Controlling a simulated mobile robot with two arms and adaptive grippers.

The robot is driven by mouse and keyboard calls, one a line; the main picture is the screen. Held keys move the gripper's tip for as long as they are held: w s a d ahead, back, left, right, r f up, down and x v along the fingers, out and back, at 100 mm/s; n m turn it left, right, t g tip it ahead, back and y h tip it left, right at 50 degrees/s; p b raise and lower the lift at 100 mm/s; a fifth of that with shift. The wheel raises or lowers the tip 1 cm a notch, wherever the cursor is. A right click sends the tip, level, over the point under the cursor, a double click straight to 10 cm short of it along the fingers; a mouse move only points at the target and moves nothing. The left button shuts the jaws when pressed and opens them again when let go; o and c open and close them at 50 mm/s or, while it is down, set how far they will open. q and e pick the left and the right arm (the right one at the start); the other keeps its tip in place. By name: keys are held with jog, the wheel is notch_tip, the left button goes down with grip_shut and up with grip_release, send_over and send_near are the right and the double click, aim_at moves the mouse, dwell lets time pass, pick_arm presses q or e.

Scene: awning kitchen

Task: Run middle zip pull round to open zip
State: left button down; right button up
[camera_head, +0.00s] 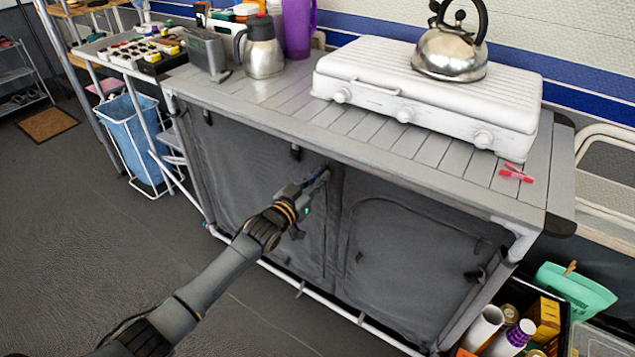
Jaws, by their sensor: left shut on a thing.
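A grey fabric cupboard (262,160) hangs under the slatted camping table, with arched zipped panels. The right panel (415,262) shows a curved seam along its top and appears closed. My left gripper (320,180) reaches in from the lower left to the upper middle of the cupboard front, by the strip between the two panels. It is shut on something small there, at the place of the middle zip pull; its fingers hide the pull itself. Small dark tabs (295,152) hang under the table edge. My right gripper is not in view.
The table top (290,105) carries a white stove (420,95) with a steel kettle (450,50), a steel jug (262,50) and a red lighter (516,174). A crate of goods stands at the lower right. The floor (110,220) at left is clear.

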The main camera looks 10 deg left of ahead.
pick_arm(q)
jog(key=shift+r, duration=0.3)
jog(key=c, duration=1.4)
grip_release()
jog(key=shift+f, duration=0.1)
jog(key=v, duration=1.2)
